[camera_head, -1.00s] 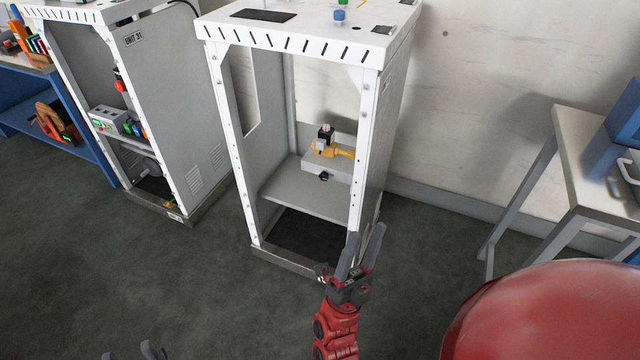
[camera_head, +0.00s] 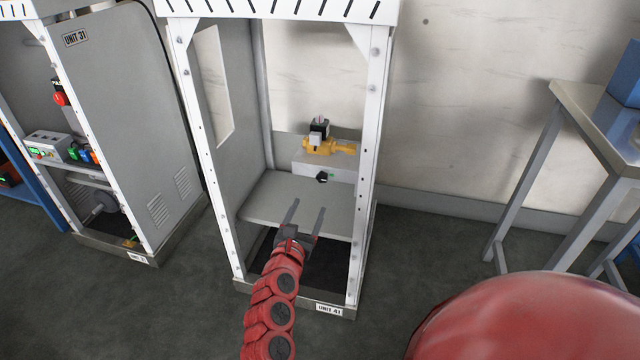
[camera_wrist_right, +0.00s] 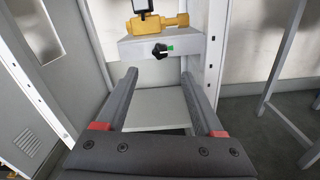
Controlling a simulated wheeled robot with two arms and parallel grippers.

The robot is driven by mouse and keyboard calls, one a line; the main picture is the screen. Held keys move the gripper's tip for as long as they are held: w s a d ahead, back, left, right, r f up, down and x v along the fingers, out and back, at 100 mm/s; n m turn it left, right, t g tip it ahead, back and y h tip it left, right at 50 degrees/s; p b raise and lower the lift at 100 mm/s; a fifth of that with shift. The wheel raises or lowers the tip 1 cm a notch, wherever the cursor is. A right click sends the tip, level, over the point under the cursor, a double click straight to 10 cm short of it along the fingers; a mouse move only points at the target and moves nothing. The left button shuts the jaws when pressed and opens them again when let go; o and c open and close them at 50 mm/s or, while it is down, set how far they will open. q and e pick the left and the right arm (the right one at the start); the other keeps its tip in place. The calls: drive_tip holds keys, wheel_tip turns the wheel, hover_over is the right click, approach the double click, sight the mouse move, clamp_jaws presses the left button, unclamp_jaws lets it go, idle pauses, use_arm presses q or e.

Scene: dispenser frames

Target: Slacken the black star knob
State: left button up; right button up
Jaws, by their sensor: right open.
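The black star knob (camera_head: 322,177) sits on the front face of a light grey block (camera_head: 307,168) inside the open white frame (camera_head: 371,130) marked UNIT 41. My right gripper (camera_head: 306,205) is open and empty in front of the frame's shelf, below and short of the knob. In the right wrist view its two fingers (camera_wrist_right: 163,78) point toward the block, with the knob beyond and between them. My left gripper is out of the head view.
A yellow valve-like fitting (camera_head: 326,147) with a black top sits on the block. The shelf (camera_head: 285,200) below is bare. White posts flank the frame's opening. UNIT 31 (camera_head: 125,110) stands left, a metal table (camera_head: 590,125) right, with open floor between.

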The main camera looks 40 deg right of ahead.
sight(321, 180)
drive_tip(key=x, duration=1.2)
drive_tip(key=shift+s+f, duration=0.1)
clamp_jaws()
